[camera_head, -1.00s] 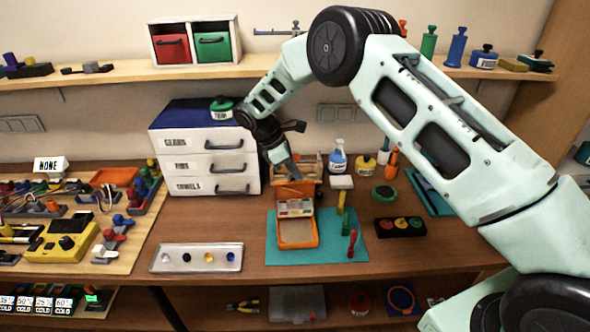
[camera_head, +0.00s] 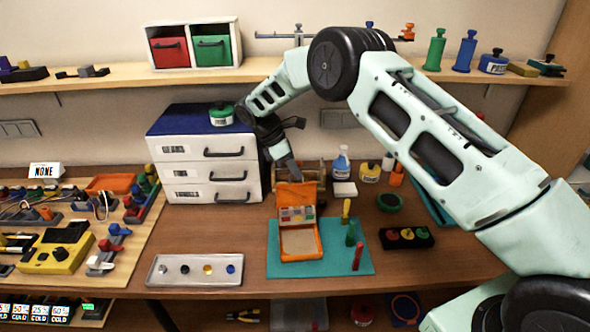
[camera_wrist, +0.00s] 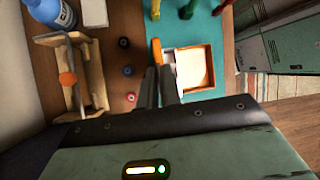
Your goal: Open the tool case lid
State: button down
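The tool case is an orange box on a teal mat. Its shallow base (camera_head: 301,254) has a beige floor and faces up. Its orange lid (camera_head: 296,194) stands up at the back edge, with a small tray of coloured pieces (camera_head: 297,214) in front of it. My gripper (camera_head: 295,177) is at the lid's top edge. In the wrist view, the dark fingers (camera_wrist: 160,76) lie close together, their tips by the orange lid edge (camera_wrist: 156,50). The case base (camera_wrist: 209,68) is to their right. Whether they pinch the lid is unclear.
A white drawer cabinet (camera_head: 211,170) stands left of the case. A wooden rack (camera_wrist: 75,85) and a blue bottle (camera_wrist: 50,12) are behind it. Coloured pegs (camera_head: 350,236) stand on the mat's right side. A metal tray (camera_head: 196,283) lies front left.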

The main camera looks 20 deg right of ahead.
jog(key=c, duration=1.6)
grip_release()
jog(key=shift+f, duration=0.1)
jog(key=shift+a, duration=0.1)
jog(key=shift+w+a+r+b, duration=0.15)
jog(key=shift+r+b, duration=0.15)
jog(key=shift+r, duration=0.05)
jog(key=p+v, duration=0.3)
jog(key=v, duration=1.3)
jog(key=shift+r, duration=0.3)
jog(key=shift+a+f+p, duration=0.1)
jog(key=shift+a+p, duration=0.05)
jog(key=shift+p, duration=0.15)
